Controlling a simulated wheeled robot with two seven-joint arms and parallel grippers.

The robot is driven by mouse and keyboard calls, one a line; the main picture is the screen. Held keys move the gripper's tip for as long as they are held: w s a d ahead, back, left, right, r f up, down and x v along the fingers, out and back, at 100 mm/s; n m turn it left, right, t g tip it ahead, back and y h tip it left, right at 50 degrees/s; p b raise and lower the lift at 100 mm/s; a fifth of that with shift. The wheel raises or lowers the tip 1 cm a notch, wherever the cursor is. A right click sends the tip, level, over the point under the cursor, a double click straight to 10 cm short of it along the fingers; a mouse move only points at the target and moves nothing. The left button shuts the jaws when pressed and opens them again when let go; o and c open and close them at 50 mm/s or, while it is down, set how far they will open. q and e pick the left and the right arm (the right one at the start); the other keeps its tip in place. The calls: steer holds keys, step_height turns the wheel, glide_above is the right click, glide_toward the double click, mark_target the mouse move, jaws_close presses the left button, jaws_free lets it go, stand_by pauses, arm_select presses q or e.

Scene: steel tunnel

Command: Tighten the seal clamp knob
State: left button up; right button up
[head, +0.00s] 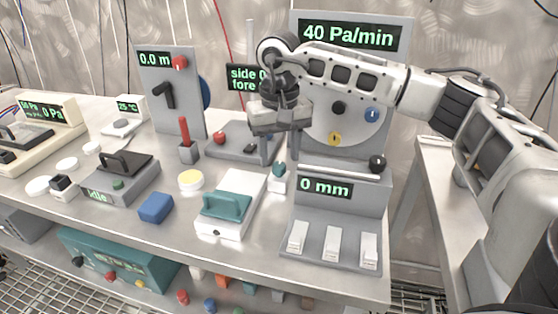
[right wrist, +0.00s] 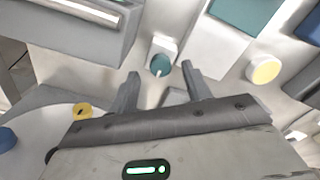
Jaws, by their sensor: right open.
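A small teal knob (head: 279,170) on a white block, which looks like the seal clamp knob, stands on the bench behind the white box with the teal handle (head: 228,206). My right gripper (head: 279,160) points down over the knob, its fingers apart and empty. In the right wrist view the knob (right wrist: 160,65) with a pale pointer mark shows between and just beyond the open fingertips (right wrist: 160,71). I cannot tell how far the fingertips are above it. My left gripper is out of view.
A grey "0 mm" console (head: 340,195) with white switches stands close right of the knob. The tall "40 Pa/min" panel (head: 350,60) rises behind. A yellow button (head: 190,180) and a blue block (head: 156,207) lie to the left. Some bare bench shows at the front.

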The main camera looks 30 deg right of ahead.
steer(key=shift+f, duration=1.1)
steer(key=c, duration=1)
